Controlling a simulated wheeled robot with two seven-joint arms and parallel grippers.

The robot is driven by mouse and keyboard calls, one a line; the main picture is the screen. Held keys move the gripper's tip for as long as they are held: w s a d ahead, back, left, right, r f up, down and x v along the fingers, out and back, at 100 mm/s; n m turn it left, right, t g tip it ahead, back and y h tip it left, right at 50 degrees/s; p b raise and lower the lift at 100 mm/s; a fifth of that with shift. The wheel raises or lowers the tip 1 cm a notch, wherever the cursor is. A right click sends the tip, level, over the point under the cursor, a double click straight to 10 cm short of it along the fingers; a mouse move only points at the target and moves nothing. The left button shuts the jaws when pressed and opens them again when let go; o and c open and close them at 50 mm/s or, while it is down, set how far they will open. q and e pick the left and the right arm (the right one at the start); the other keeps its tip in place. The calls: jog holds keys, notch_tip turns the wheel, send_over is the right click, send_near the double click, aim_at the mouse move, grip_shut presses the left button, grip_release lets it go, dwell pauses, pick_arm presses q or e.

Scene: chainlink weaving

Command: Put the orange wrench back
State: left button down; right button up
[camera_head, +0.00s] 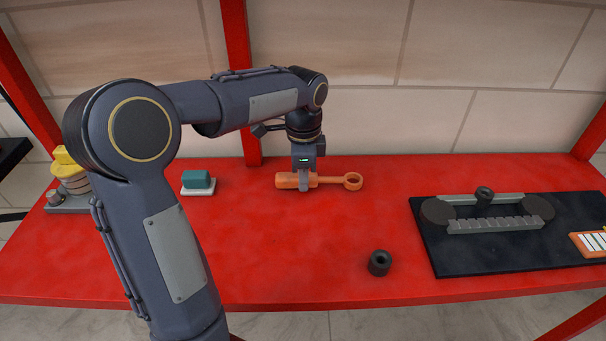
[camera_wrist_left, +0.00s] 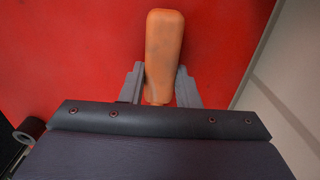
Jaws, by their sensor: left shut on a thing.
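The orange wrench (camera_head: 333,181) lies lengthwise left to right near the back of the red table, its ring end to the right and its thick handle to the left. My left gripper (camera_head: 304,184) points down over it and is shut on the wrench between handle and ring. In the left wrist view the orange handle (camera_wrist_left: 164,50) extends up from between the two grey fingers (camera_wrist_left: 160,88). The ring end is hidden there by the gripper body. I cannot tell if the wrench touches the table. My right gripper is not in view.
The red table (camera_head: 290,250) holds a teal block on a white base (camera_head: 197,182), a yellow-topped stack (camera_head: 68,170) at far left, a black ring (camera_head: 379,263) in front, and a black mat (camera_head: 465,255) with chain parts at right. Red posts (camera_head: 238,60) stand behind.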

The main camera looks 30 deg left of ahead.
pick_arm(q)
jog(key=shift+f, duration=0.2)
jog(key=shift+f, duration=0.1)
jog(key=c, duration=1.1)
grip_release()
